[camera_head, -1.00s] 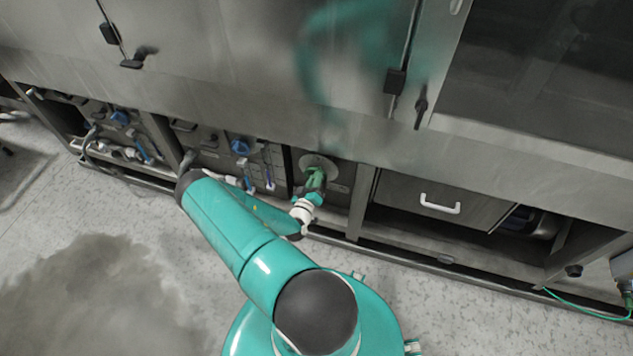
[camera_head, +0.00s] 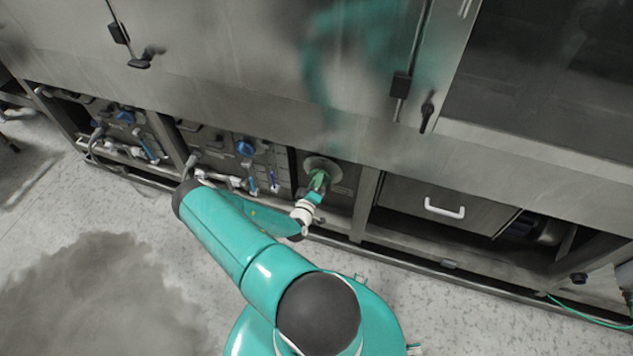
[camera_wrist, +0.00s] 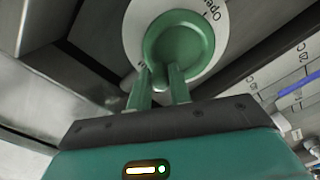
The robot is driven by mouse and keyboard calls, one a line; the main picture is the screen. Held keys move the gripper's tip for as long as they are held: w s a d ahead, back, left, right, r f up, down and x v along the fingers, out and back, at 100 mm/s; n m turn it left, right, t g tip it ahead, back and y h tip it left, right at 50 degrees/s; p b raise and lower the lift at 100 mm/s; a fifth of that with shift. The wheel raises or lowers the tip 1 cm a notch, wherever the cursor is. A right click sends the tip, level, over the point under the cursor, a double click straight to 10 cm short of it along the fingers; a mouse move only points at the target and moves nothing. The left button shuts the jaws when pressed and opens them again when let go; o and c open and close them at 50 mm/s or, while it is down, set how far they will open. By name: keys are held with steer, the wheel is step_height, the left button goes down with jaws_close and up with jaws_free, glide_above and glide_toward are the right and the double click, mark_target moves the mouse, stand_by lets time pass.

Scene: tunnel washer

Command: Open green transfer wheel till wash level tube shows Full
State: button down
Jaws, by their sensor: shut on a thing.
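The green transfer wheel (camera_wrist: 180,47) is in the upper middle of the wrist view, on a pale round plate (camera_wrist: 130,30) with lettering that reads "Ope…". My gripper (camera_wrist: 160,82) is in front of it, its two green fingers shut on the small handle at the wheel's lower edge. In the head view my gripper (camera_head: 317,183) reaches the same plate (camera_head: 322,164) low on the machine. A blue-filled tube (camera_wrist: 297,89) with marks beside it shows at the right of the wrist view. I cannot tell its level, nor whether it is the wash level tube.
Blue knobs (camera_head: 245,147) and pipes fill the open bays left of the wheel. A drawer with a white handle (camera_head: 444,208) is to the right. A low rail (camera_head: 450,264) runs along the machine's foot. Grey floor is clear in front, with a dark patch (camera_head: 100,295) at left.

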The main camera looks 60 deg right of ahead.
steer(key=c, duration=1.3)
jaws_free()
steer(key=shift+a, duration=0.15)
steer(key=s+a, duration=0.2)
steer(key=a, duration=1.1)
steer(key=shift+a, duration=0.2)
